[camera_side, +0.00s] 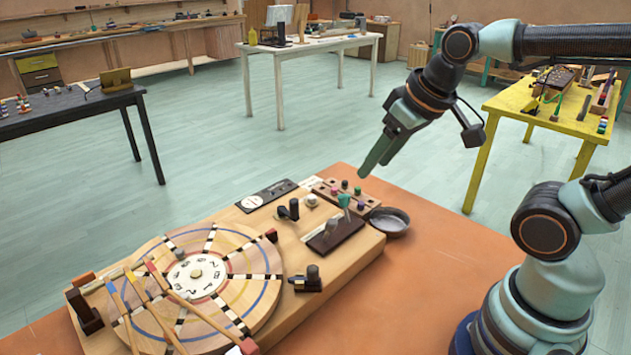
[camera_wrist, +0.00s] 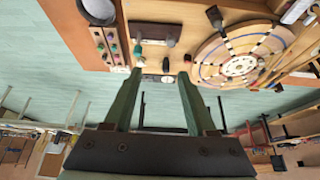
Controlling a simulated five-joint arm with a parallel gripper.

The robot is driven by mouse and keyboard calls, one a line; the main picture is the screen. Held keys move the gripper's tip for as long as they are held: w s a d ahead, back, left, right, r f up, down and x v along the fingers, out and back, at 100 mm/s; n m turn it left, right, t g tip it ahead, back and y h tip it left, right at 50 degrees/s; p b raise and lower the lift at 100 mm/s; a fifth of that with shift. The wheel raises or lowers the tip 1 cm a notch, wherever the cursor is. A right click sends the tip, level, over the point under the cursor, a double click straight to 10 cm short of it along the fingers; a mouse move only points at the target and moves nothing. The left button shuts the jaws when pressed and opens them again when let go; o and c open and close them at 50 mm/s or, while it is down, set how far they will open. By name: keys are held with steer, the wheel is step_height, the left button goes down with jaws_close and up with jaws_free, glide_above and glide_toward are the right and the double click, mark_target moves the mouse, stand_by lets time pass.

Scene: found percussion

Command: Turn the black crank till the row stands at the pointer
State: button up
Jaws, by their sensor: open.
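A wooden board (camera_side: 345,262) carries a round disc (camera_side: 250,285) with coloured rings, rows of dark and light blocks and a numbered white centre. A black upright knob on a short arm (camera_side: 290,210) stands behind the disc and looks like the crank. Another black knob (camera_side: 312,275) sits on a dark base at the disc's right. A small dark red-brown block (camera_side: 271,235) stands at the disc's rim; I cannot tell whether it is the pointer. My gripper (camera_side: 377,165) is open and empty, above and behind the board's right end. The disc also shows in the wrist view (camera_wrist: 218,72), beyond my open fingers.
A dark block with a grey knob and a green-topped piece (camera_side: 335,236), a rack of coloured pegs (camera_side: 362,199) and a metal dish (camera_side: 388,221) stand at the right. Several sticks (camera_side: 195,308) lie over the disc. The orange table (camera_side: 430,290) is clear at front right.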

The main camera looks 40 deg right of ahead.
steer(key=w+a+r+m+g, duration=0.1)
steer(key=w+m+g, duration=0.2)
steer(key=w+m, duration=0.5)
steer(key=m+g, duration=0.3)
glide_above(294, 200)
step_height(294, 200, down, 6)
step_height(294, 200, down, 12)
steer(key=shift+f, duration=0.1)
jaws_close()
